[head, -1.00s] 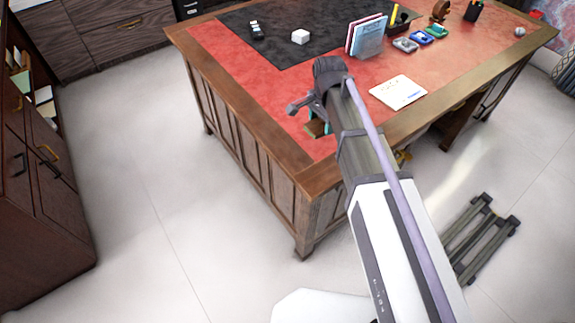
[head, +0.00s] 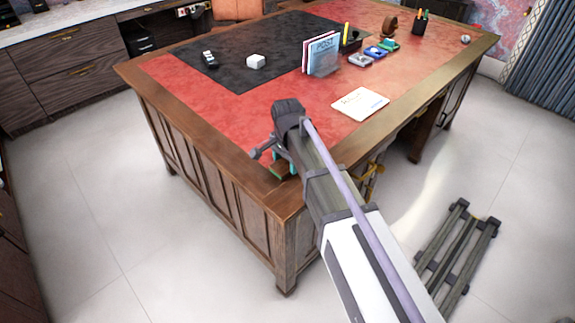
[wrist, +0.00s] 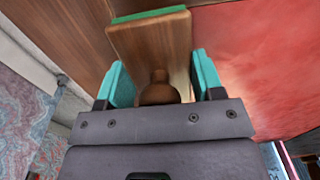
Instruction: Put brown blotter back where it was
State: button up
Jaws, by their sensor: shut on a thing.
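The brown blotter is a wooden block with a round knob and a green strip along one edge. In the wrist view the blotter (wrist: 150,38) sits between the teal fingers of my gripper (wrist: 160,78), with the knob toward the palm. In the head view my gripper (head: 282,160) is at the near corner of the desk, and a small part of the blotter (head: 281,171) shows below it, mostly hidden by my arm. I cannot tell whether the blotter touches the desk.
The desk (head: 200,150) has a red leather top and wooden border. A white notepad (head: 360,104) lies right of my arm. The near-left red leather is clear.

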jog(key=shift+f+b, duration=0.3)
jog(key=o, duration=1)
jog(key=shift+r, duration=0.15)
notch_tip(320, 180, up, 13)
jog(key=p, duration=1.3)
jog(key=shift+f, duration=0.3)
jog(key=s+d+n, duration=0.3)
jog(key=s+d, duration=0.2)
jog(key=d, duration=0.1)
jog(key=s+d+n, duration=0.3)
jog(key=s+d, duration=0.3)
jog(key=s+d+n, duration=0.3)
jog(key=s+d, duration=0.2)
jog(key=d, duration=0.1)
jog(key=shift+s, duration=0.2)
